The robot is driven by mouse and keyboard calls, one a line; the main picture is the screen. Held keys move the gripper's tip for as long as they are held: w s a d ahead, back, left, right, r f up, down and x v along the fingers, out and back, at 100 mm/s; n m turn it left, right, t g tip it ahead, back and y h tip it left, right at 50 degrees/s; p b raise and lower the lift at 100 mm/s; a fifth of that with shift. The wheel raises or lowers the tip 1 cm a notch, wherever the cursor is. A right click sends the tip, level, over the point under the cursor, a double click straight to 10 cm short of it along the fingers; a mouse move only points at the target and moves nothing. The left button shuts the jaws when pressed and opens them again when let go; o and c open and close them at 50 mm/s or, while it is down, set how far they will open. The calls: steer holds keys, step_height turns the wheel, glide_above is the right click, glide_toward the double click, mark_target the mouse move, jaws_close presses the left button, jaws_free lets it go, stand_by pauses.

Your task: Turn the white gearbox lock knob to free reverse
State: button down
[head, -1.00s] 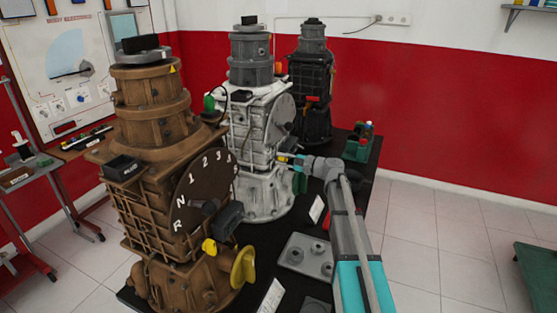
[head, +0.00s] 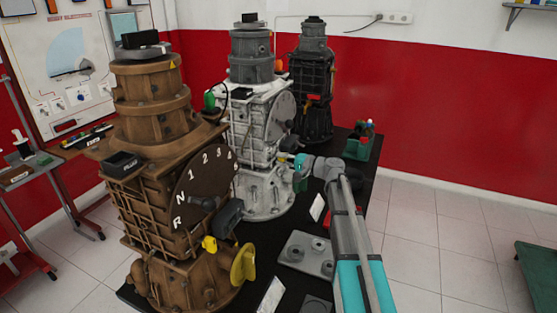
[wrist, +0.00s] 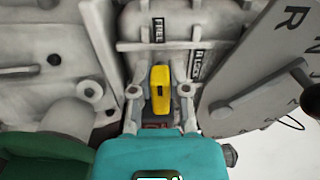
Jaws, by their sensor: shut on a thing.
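The white gearbox (head: 250,145) stands upright in the middle of the bench between a brown and a black one. Its yellow lock knob (wrist: 160,82) shows in the wrist view, standing nearly straight and in line with the FREE label (wrist: 158,30) above it. The R LOCK label (wrist: 195,65) is to the right. My gripper (wrist: 160,103) is shut on the yellow knob, one finger on each side. In the head view my gripper (head: 289,160) is at the right side of the white gearbox, and the knob cannot be made out there.
The gear dial (wrist: 270,75) is close to the right of my gripper in the wrist view. A green part (wrist: 45,155) is at lower left. The brown gearbox (head: 150,110) stands in front, the black one (head: 312,90) behind. A grey plate (head: 306,254) lies near my arm.

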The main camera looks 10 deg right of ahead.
steer(key=shift+d+f, duration=0.1)
steer(key=c, duration=0.7)
jaws_free()
steer(key=shift+d, duration=0.1)
steer(key=shift+o, duration=0.5)
steer(key=v, duration=1.2)
